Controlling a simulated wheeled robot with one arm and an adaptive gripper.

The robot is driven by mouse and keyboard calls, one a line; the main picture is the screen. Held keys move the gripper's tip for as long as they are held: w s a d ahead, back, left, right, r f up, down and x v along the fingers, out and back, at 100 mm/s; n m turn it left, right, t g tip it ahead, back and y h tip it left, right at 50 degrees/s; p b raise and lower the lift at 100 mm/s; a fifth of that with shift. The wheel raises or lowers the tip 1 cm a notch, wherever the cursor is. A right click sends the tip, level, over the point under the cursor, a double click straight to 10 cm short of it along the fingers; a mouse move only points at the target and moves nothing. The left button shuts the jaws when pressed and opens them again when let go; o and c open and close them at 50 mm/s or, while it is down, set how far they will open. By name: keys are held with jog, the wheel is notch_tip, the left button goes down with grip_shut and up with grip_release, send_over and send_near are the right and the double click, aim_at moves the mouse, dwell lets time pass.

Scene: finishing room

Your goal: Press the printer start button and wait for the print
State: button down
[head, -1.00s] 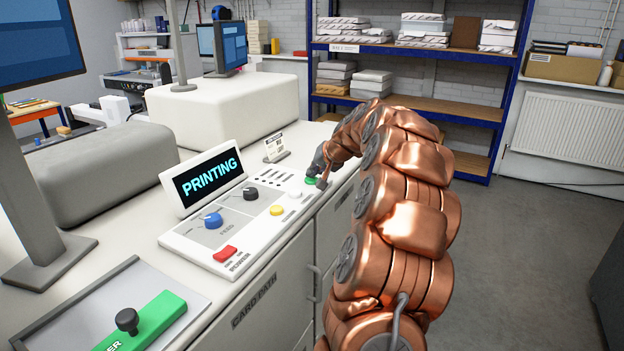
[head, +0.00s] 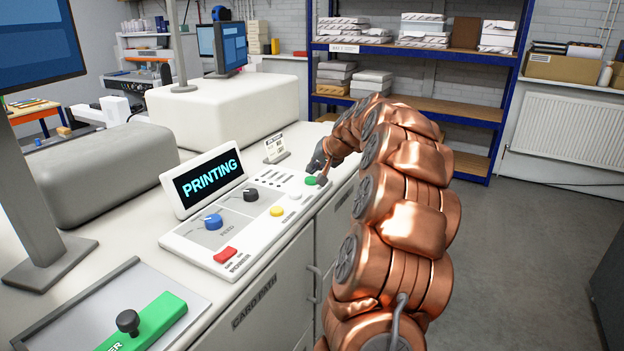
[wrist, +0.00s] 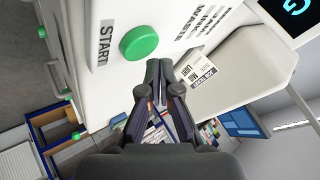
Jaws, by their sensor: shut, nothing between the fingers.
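The printer control panel (head: 245,236) is a white sloped console on the counter. Its display (head: 209,182) reads "PRINTING" in cyan letters. The green start button (head: 311,181) is at the panel's far right end. In the wrist view the green button (wrist: 139,42) sits beside the label "START". My gripper (wrist: 157,68) is shut and empty, its fingertips just beside and apart from the button in that view. In the head view my gripper (head: 318,166) hangs over the panel's far end, partly hidden by my copper arm.
The panel also carries a red power switch (head: 225,255), a blue knob (head: 213,221), a black knob (head: 250,195) and a yellow button (head: 277,211). A small job ticket (head: 274,146) stands behind the panel. Floor at right is clear.

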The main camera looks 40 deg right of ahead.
aim_at(313, 179)
jog(key=shift+r+p, duration=0.85)
jog(key=shift+r, duration=1.65)
